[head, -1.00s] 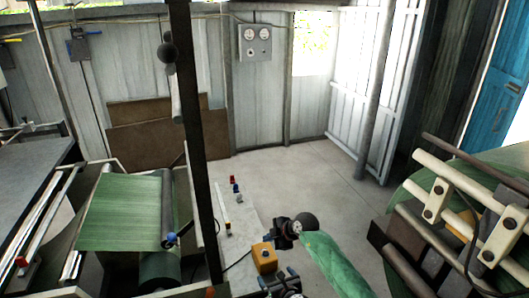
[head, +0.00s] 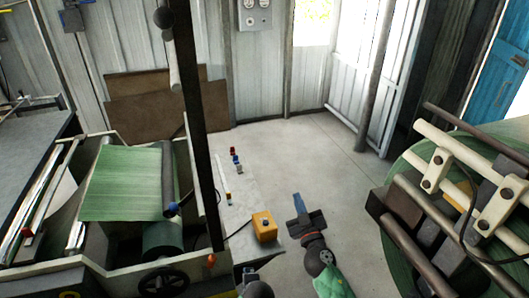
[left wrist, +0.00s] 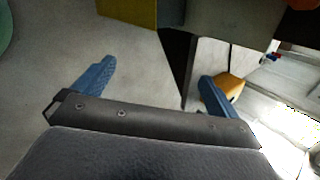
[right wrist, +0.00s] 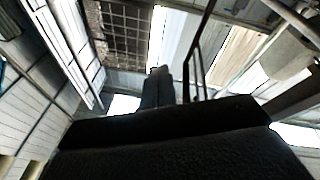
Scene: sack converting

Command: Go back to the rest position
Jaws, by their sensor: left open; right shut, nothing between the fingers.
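My right gripper (head: 298,203) shows in the head view at the lower middle, above bare floor. Its blue fingers are together, point upward in the picture and hold nothing. In the right wrist view its dark, shut fingers (right wrist: 158,84) point toward the walls and roof. My left gripper (left wrist: 157,85) shows in the left wrist view with its two blue fingers wide apart and nothing between them. Pale floor lies behind it. In the head view the left gripper cannot be made out clearly; only a dark rounded arm part shows at the bottom edge.
A yellow box (head: 264,226) sits on the pale bench (head: 228,186) left of my right gripper. It also shows behind a left finger (left wrist: 231,88). A machine with green sheet (head: 130,185) and a dark post (head: 197,120) stand left. A large green roll (head: 410,215) stands right. Middle floor is clear.

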